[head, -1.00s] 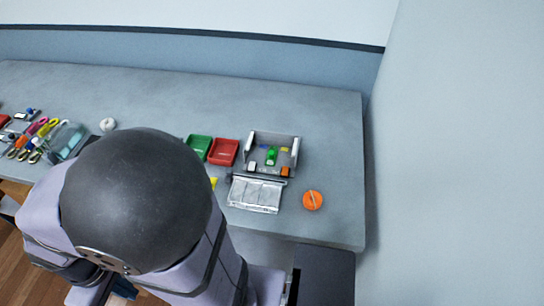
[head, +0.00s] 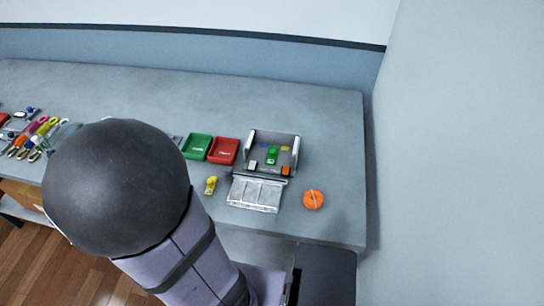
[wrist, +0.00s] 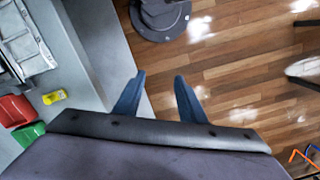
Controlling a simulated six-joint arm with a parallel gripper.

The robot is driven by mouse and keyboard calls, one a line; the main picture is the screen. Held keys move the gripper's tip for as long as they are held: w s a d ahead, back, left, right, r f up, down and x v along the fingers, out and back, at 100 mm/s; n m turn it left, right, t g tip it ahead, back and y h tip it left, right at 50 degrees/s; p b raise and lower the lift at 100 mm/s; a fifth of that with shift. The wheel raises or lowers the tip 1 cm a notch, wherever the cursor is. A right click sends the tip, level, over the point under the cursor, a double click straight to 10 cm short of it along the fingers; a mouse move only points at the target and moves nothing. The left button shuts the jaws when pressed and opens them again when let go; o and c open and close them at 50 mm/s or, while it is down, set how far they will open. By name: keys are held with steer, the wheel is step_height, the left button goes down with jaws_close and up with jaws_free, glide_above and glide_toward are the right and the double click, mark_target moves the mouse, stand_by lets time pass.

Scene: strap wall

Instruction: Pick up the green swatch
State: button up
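A small green piece (head: 272,153), which may be the green swatch, lies inside the open grey box (head: 296,158) on the table in the head view. It is too small to tell its exact shape. My gripper (wrist: 159,77) shows in the wrist view with its two blue fingers apart and nothing between them. It is over the wooden floor, beyond the table's edge and well away from the box. In the head view my arm hides the gripper.
A green tray (head: 197,147) and a red tray (head: 223,151) stand left of the box. A yellow item (head: 211,185), a clear-lidded case (head: 255,194) and an orange round thing (head: 313,199) lie in front. Colourful straps (head: 40,127) lie far left. The back table is clear.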

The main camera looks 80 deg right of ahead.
mark_target(272, 152)
steer(key=s+d+f+m, duration=0.2)
steer(key=s+d+m, duration=0.2)
steer(key=s+d, duration=0.2)
steer(key=s+d+f+m+t+b, duration=0.1)
steer(key=s+d+m, duration=0.4)
steer(key=d, duration=0.5)
steer(key=s+d+f+m+b, duration=0.1)
steer(key=s+d+f+m, duration=0.2)
steer(key=s+d+m, duration=0.2)
steer(key=shift+s+d+f+t, duration=0.2)
steer(key=shift+s+d, duration=0.4)
steer(key=shift+d, duration=0.2)
steer(key=shift+s+d+f+t, duration=0.1)
steer(key=shift+s+d+t, duration=0.1)
steer(key=shift+s+d, duration=0.5)
steer(key=shift+h, duration=0.6)
steer(key=d, duration=0.4)
steer(key=s+d, duration=0.1)
steer(key=d, duration=0.1)
steer(key=shift+r, duration=0.4)
steer(key=d+r+n+h, duration=0.3)
steer(key=d+r+n, duration=0.2)
steer(key=d, duration=0.5)
steer(key=shift+w+d+n+t, duration=0.3)
steer(key=shift+w+t, duration=0.05)
steer(key=shift+t, duration=0.05)
steer(key=shift+p+x, duration=1.35)
steer(key=shift+x, duration=2.2)
steer(key=shift+s+d, duration=0.1)
steer(key=shift+s, duration=0.1)
